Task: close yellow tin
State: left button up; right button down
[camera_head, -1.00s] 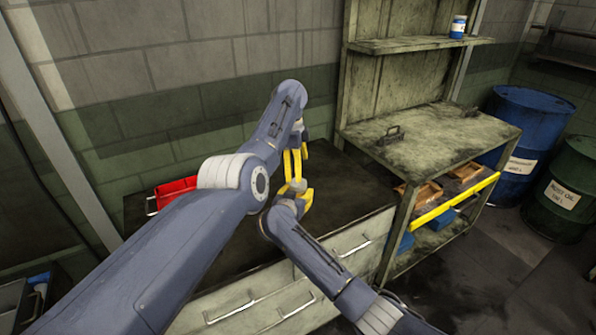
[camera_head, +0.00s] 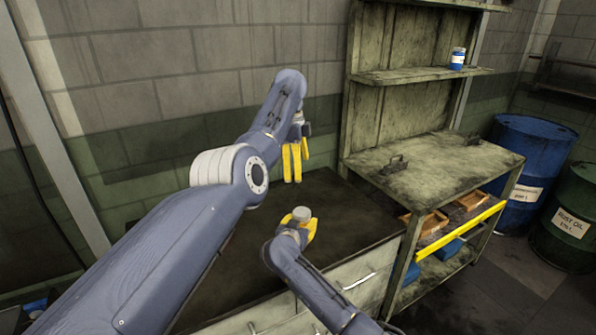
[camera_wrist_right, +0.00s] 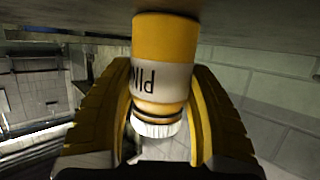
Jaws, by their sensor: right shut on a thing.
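The yellow tin shows in the right wrist view (camera_wrist_right: 165,42), with a white label and a white ribbed cap (camera_wrist_right: 156,128) on its narrow end. The tin's other end is against or close to a dark surface. In the head view the pale cap (camera_head: 302,214) shows above my right gripper (camera_head: 299,226), and the tin's body is mostly hidden. My right gripper is shut around the tin. My left gripper (camera_head: 292,162) points down above and behind the tin, apart from it, with no object visible in it. Its finger gap is unclear.
The dark bench top (camera_head: 340,205) is clear around the tin. A worn workbench (camera_head: 440,150) with a shelf stands to the right; a blue and white can (camera_head: 457,59) is on the shelf. Blue (camera_head: 540,150) and green (camera_head: 572,215) barrels stand farther right. My left arm covers the bench's left side.

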jog(key=shift+c, duration=2.3)
grip_release()
jog(key=v, duration=1.2)
